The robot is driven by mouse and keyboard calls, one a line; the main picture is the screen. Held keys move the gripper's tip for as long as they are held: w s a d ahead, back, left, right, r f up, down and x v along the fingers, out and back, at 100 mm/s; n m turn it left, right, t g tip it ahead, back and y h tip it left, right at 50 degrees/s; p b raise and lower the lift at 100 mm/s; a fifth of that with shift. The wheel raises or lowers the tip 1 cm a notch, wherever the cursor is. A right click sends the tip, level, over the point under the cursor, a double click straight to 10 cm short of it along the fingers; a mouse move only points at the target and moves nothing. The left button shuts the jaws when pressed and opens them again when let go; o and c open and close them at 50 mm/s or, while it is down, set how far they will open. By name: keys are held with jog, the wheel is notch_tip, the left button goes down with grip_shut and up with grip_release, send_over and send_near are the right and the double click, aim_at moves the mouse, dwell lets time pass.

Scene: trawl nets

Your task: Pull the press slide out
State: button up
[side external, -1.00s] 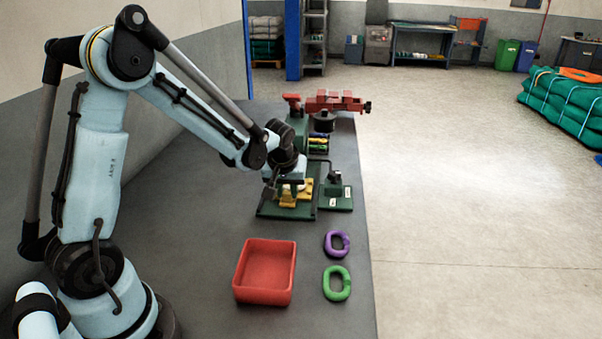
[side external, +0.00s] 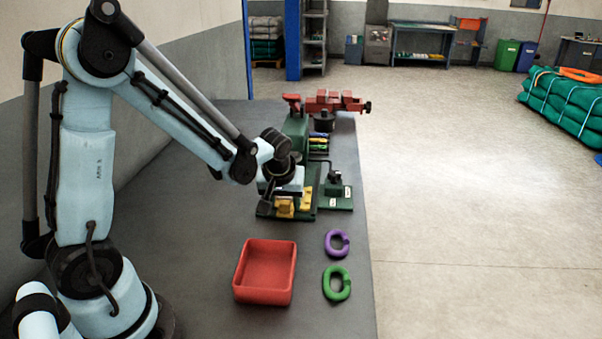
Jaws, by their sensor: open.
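The press is a dark green fixture (side external: 311,208) on the bench, with yellow parts (side external: 285,207) low at its front that look like the press slide. My gripper (side external: 268,200) is at the press's left front, close to the yellow parts. It is open; its fingers are small and dark here, and I cannot tell whether they touch the slide. My wrist hides the back and left of the press.
A red tray (side external: 264,297) stands in front of the press. A purple link (side external: 336,243) and a green link (side external: 337,283) lie right of it. A small green fixture (side external: 336,190) stands right of the press. A red vise (side external: 333,102) is behind.

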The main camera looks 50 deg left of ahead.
jog(key=v, duration=1.2)
dwell(0.4)
jog(key=s+d+m+t+h, duration=0.3)
jog(key=s+d+m, duration=0.3)
jog(key=m, duration=0.3)
jog(key=shift+s+d+t, duration=0.35)
jog(key=shift+d+t, duration=0.15)
jog(key=shift+d, duration=0.15)
